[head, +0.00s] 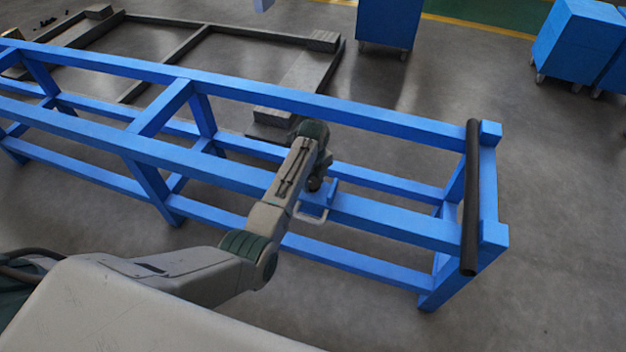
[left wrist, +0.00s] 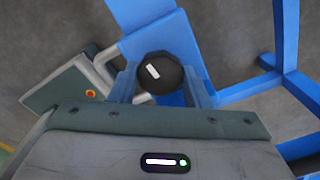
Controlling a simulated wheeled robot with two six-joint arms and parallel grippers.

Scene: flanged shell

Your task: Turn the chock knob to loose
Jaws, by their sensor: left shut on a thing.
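The chock knob (left wrist: 160,72) is black and round, with a short white mark on its face, slightly tilted in the left wrist view. It sits by a blue plate (left wrist: 152,38) on the blue frame. My left gripper (left wrist: 161,84) has one finger on each side of the knob and is shut on it. In the head view my left gripper (head: 315,184) reaches down to the blue bracket (head: 318,203) on the frame's near rail; the knob is too small and covered to make out there. My right gripper is not in view.
The long blue frame (head: 385,216) runs across the head view, with a black bar (head: 470,200) across its right end. A pale handle (head: 311,219) stands out below the bracket. Blue cabinets (head: 570,42) stand far back right. Floor at the right is clear.

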